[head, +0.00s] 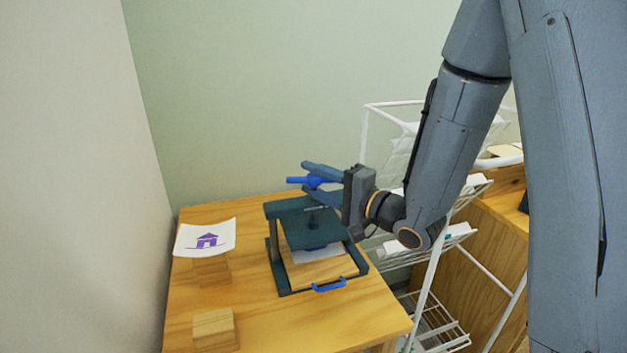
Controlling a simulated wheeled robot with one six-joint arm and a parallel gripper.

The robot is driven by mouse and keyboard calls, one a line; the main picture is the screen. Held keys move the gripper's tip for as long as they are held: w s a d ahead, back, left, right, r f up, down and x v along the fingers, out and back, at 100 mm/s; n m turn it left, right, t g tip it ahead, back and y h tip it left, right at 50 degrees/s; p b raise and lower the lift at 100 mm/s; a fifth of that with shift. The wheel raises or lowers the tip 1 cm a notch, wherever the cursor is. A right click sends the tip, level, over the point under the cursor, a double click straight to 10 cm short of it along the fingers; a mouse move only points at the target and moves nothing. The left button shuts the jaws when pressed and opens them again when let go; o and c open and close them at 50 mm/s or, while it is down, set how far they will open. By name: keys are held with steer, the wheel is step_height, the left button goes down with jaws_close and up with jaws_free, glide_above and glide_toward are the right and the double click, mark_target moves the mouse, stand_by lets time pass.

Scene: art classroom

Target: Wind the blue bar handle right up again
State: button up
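The blue bar handle (297,180) sits on top of a dark teal press (288,208) on the wooden table. My gripper (306,179) reaches in from the right at the handle's height. Its two fingers are spread, one above and one below the bar, with a gap showing at the tips. Whether either finger touches the bar I cannot tell. The press's dark plate hangs under the top beam, above a white sheet on a wooden bed. The fingers hide the handle's right part.
A blue pull handle (329,285) is at the press's front. A white card with a purple house (205,238) leans on a wooden block (211,271) at left; another block (214,329) lies nearer. A white wire rack (427,310) stands close on the right.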

steer(key=b+v, duration=0.1)
steer(key=v, duration=0.6)
steer(key=shift+s+d, duration=0.25)
steer(key=shift+d, duration=0.05)
